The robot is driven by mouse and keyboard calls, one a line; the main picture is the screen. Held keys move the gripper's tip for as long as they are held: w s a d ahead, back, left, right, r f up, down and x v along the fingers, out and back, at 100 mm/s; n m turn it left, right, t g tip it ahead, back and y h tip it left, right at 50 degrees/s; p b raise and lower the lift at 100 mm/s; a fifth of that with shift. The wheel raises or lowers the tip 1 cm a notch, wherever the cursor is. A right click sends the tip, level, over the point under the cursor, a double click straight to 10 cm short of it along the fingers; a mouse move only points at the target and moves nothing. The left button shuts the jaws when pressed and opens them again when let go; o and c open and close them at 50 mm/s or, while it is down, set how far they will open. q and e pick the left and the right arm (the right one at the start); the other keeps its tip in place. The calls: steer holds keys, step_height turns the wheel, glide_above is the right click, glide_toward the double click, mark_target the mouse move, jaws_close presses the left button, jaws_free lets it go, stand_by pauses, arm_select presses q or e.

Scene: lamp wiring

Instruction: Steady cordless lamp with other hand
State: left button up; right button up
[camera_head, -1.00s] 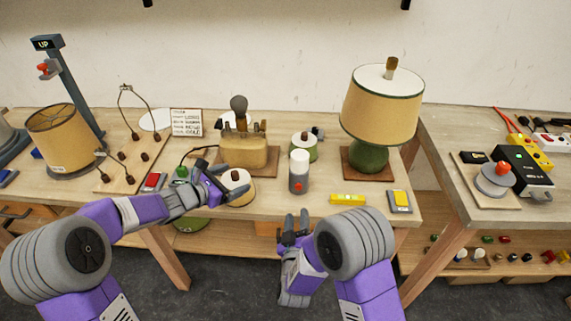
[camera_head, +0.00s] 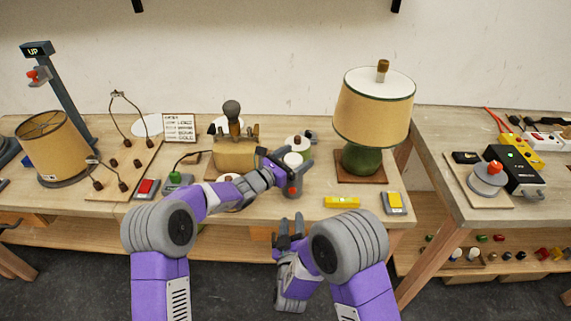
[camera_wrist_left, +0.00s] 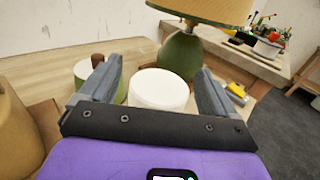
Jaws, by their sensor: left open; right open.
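The lamp with no cord visible has a green round base (camera_head: 361,160) and a tan shade (camera_head: 373,113), and stands upright on a brown board at the table's right. Its base also shows in the left wrist view (camera_wrist_left: 180,55), beyond my fingers. My left gripper (camera_head: 288,158) is open at a grey cylinder with a white top (camera_head: 293,160). In the left wrist view the white top (camera_wrist_left: 158,90) lies between the open fingers; contact cannot be told. My right gripper (camera_head: 290,230) is open and empty, low in front of the table edge, apart from the lamp.
A small green jar (camera_head: 299,143) stands behind the cylinder. A yellow level (camera_head: 342,202) and a yellow-grey meter (camera_head: 394,203) lie in front of the lamp. A tan block with a bulb (camera_head: 235,153) stands left. A second bench (camera_head: 460,128) is at right.

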arm_select(q)
steer(key=shift+w+d, duration=0.45)
steer(key=shift+w, duration=0.05)
steer(key=c, duration=1.2)
steer(key=shift+c, duration=0.2)
steer(key=o, duration=0.7)
steer(key=shift+c, duration=0.2)
steer(key=c, duration=0.6)
